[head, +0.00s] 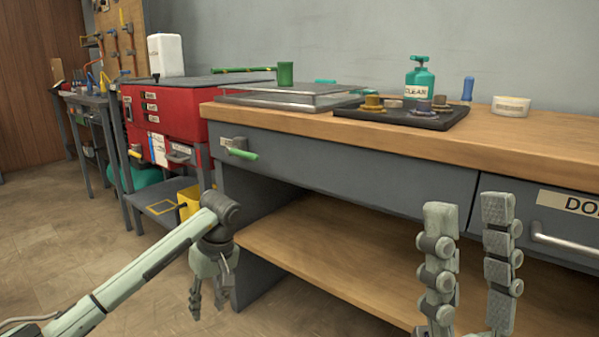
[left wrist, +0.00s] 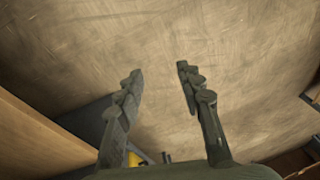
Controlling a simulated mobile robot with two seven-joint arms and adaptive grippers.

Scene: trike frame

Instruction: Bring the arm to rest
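My left arm comes in from the left in the head view, and its gripper (head: 209,296) hangs pointing down in front of the workbench's left end. In the left wrist view the two fingers of the left gripper (left wrist: 158,92) are apart with only bare floor between them. It is open and empty. My right gripper (head: 470,265) points up at the lower right of the head view, in front of the bench. Its two fingers stand apart with nothing between them. Its palm is cut off by the frame's lower edge.
The workbench (head: 540,140) has a grey drawer (head: 350,178) with a green handle and an open lower shelf (head: 330,275) close to both grippers. A black tray (head: 400,117) with small parts lies on top. A red cabinet (head: 190,115) stands left. Floor (head: 60,240) at left is clear.

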